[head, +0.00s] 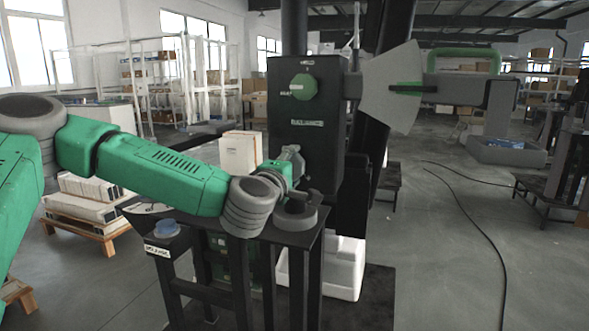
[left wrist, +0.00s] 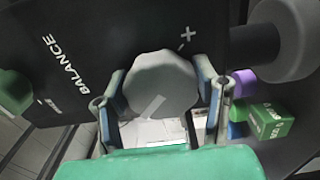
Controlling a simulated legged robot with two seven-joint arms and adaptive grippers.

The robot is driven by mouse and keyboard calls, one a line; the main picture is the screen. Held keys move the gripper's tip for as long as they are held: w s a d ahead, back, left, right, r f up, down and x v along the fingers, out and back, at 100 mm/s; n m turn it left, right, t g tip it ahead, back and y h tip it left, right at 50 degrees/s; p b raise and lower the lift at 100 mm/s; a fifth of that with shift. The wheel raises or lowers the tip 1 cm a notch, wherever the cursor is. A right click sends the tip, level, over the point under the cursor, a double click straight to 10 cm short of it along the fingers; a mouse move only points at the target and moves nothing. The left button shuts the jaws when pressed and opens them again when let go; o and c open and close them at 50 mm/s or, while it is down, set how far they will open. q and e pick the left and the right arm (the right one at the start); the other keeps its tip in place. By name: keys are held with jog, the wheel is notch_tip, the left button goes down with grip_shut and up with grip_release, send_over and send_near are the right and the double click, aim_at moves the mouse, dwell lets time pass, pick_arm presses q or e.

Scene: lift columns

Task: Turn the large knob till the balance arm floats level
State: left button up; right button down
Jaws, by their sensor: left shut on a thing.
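The large knob (left wrist: 160,84) is a grey faceted disc with a pale mark, on a black panel lettered BALANCE with a plus sign. In the left wrist view it sits between the two fingers of my left gripper (left wrist: 163,100), which are shut on it. In the head view my left gripper (head: 290,168) is at the lower front of the black housing (head: 307,115), and hides the knob. The balance arm (head: 455,90) extends right from the housing, roughly horizontal, with a green pointer (head: 406,88) across a grey fan-shaped plate (head: 391,84). My right gripper is out of view.
A smaller green knob (head: 303,87) is higher on the housing. A grey round fitting (head: 297,212) and a blue button (head: 166,228) are on the black stand below. A grey tray (head: 507,152) hangs under the arm's end. A cable crosses the open floor right.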

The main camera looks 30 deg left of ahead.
pick_arm(q)
jog(key=shift+a+f, duration=0.1)
jog(key=shift+f, duration=0.15)
jog(key=o, duration=1)
jog(key=shift+o, duration=0.8)
jog(key=shift+s+a, duration=0.1)
jog(key=shift+a, duration=0.1)
jog(key=v, duration=0.7)
jog(key=shift+s, duration=0.2)
